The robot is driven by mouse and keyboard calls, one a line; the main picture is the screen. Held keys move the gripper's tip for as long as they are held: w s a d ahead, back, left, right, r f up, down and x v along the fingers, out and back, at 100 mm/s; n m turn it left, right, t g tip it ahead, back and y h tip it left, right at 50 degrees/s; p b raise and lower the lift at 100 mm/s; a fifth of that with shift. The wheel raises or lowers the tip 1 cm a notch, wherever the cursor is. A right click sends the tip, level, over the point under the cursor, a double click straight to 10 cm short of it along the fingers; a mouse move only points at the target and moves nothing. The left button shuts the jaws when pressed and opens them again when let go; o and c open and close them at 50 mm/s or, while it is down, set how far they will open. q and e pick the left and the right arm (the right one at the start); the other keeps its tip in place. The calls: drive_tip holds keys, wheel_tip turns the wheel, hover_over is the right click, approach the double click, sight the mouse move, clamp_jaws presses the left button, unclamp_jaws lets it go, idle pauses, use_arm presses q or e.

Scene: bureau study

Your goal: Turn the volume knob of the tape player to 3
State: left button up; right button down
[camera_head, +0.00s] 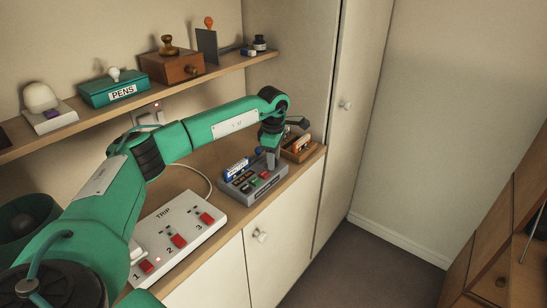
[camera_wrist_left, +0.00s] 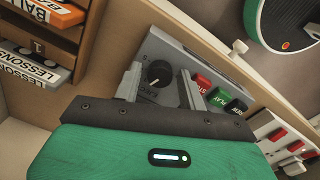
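The grey tape player (camera_head: 240,196) sits on the counter in the head view, with coloured keys along its front. In the left wrist view its grey top (camera_wrist_left: 178,58) carries a round black volume knob (camera_wrist_left: 159,73) and red, green and dark keys. My left gripper (camera_head: 271,163) points down over the player's far right part. In the left wrist view my left gripper (camera_wrist_left: 159,85) is open, one finger on each side of the knob, with gaps showing. I cannot tell how far down the fingertips reach. The knob's scale is too small to read. My right gripper is not in view.
A white TRIP switch box (camera_head: 180,228) with red switches stands nearer on the counter. A wooden cassette rack (camera_head: 303,150) stands close behind the player. A shelf (camera_head: 215,72) with a pens box and stamps runs above. The counter's front edge is close to the player.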

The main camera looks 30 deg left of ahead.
use_arm(q)
drive_tip(key=shift+o, duration=0.5)
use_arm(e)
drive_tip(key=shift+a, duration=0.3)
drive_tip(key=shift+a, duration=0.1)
use_arm(q)
drive_tip(key=shift+r, duration=0.3)
wheel_tip(320, 180, up, 13)
drive_tip(key=b, duration=0.2)
drive_tip(key=shift+s, duration=0.25)
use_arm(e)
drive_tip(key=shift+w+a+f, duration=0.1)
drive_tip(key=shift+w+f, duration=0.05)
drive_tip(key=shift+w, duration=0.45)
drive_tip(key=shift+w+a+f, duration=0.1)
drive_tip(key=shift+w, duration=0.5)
use_arm(q)
drive_tip(key=shift+d+r, duration=0.1)
